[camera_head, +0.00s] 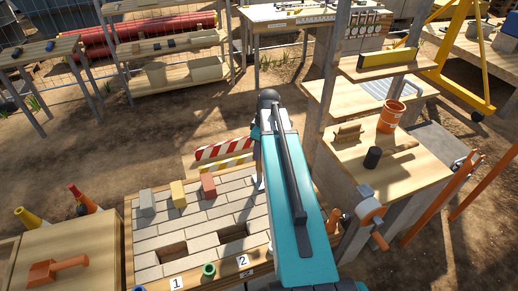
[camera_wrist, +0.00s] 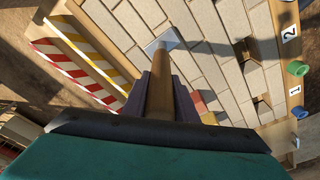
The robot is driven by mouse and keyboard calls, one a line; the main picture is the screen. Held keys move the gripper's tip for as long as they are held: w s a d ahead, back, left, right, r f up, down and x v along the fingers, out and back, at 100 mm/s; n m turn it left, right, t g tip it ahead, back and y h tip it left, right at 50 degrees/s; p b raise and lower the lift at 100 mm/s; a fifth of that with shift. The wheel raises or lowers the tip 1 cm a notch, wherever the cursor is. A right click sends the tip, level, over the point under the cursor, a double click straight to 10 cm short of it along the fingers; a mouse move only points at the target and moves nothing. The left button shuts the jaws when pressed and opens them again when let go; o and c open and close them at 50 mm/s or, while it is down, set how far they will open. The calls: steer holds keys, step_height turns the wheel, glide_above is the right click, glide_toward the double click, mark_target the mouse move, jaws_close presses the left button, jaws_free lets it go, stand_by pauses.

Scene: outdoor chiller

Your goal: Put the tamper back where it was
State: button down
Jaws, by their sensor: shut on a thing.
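The tamper has a brown wooden handle (camera_wrist: 160,82) and a flat grey metal plate (camera_wrist: 165,41). In the wrist view my gripper (camera_wrist: 160,95) is shut on the handle, with dark fingers on both sides. The plate lies over the edge of the paved bed (camera_wrist: 215,20); I cannot tell whether it touches the pavers. In the head view my teal arm hides most of the gripper and the tamper. The paved bed (camera_head: 150,230) there has two rectangular gaps in its pavers.
Grey (camera_head: 147,203), yellow (camera_head: 178,194) and red (camera_head: 208,185) blocks stand on the bed. Striped barriers (camera_head: 225,149) lie beyond it. A workbench (camera_head: 390,178) at the right holds an orange bucket (camera_head: 391,116) and a black cylinder (camera_head: 373,157). Open dirt (camera_head: 60,160) lies at the left.

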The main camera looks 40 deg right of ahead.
stand_by(0.3)
steer(key=c, duration=1.4)
jaws_free()
steer(key=shift+f, duration=0.1)
steer(key=shift+c, duration=0.2)
steer(key=shift+r, duration=0.2)
steer(key=shift+s+d+r+b, duration=0.15)
steer(key=shift+s+r+b, duration=0.15)
steer(key=shift+r, duration=1.6)
steer(key=shift+s+d+r+b, duration=0.2)
steer(key=shift+r+b, duration=0.2)
steer(key=shift+r, duration=1.45)
steer(key=shift+s+d+r+b, duration=0.1)
steer(key=shift+s+r+b, duration=0.2)
steer(key=shift+r, duration=1.85)
steer(key=shift+s+f, duration=0.1)
